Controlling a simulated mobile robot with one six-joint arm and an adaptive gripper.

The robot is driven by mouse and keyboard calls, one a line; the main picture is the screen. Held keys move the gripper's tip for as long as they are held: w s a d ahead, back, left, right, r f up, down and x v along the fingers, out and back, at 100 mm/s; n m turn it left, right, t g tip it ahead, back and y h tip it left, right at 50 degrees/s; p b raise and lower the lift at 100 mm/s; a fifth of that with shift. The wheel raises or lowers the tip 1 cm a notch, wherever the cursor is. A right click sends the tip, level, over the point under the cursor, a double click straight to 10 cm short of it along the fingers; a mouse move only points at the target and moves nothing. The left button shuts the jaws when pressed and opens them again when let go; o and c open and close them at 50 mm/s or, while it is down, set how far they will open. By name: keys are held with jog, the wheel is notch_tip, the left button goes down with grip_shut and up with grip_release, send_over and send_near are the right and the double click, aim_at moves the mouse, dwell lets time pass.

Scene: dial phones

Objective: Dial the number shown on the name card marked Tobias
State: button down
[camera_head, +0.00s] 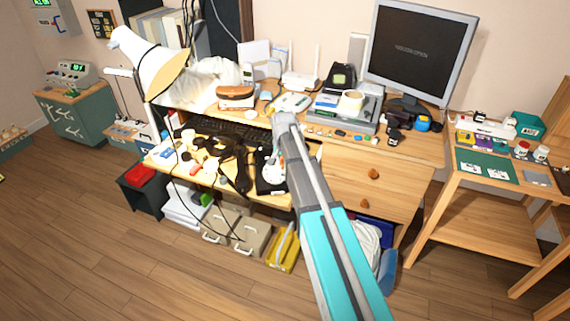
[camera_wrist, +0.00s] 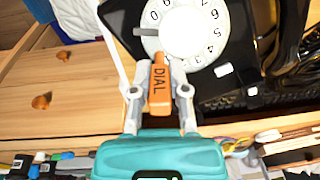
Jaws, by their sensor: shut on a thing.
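My gripper (camera_wrist: 160,92) is shut on an orange stick (camera_wrist: 159,82) marked DIAL, in the wrist view. The stick points at a black rotary phone with a white dial (camera_wrist: 205,35). Its far end is at the dial's near edge; I cannot tell whether it touches or sits in a finger hole. A grey bar (camera_wrist: 147,32) lies at the dial's left rim. In the head view the phone (camera_head: 263,183) is partly hidden by my arm, on the desk's lower shelf. White cards (camera_head: 497,173) lie on a green mat at right; their writing is too small to read.
A dark keyboard (camera_head: 222,130) and cluttered small items are left of the phone. A drawer unit (camera_head: 365,180) stands to its right, with a monitor (camera_head: 420,50) above. A white lamp (camera_head: 150,65) leans over the desk's left. The floor in front is open.

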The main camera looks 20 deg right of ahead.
jog(key=shift+w+a+r+p, duration=0.2)
jog(key=shift+w+r+p, duration=0.15)
jog(key=shift+w, duration=0.3)
jog(key=shift+w+a+r+p, duration=0.2)
jog(key=shift+w+r, duration=0.15)
jog(key=shift+w, duration=0.25)
jog(key=shift+f, duration=0.2)
jog(key=shift+w+f+b, duration=0.2)
jog(key=shift+f+b, duration=0.2)
jog(key=shift+b, duration=0.2)
jog(key=shift+w+f+b, duration=0.2)
jog(key=shift+f+b, duration=0.2)
jog(key=shift+b, duration=0.05)
dwell(0.3)
jog(key=shift+s+d, duration=0.1)
jog(key=shift+d, duration=0.05)
dwell(0.4)
jog(key=shift+s+d+f, duration=0.15)
jog(key=shift+s+d, duration=0.15)
jog(key=shift+d, duration=0.05)
jog(key=shift+s, duration=0.1)
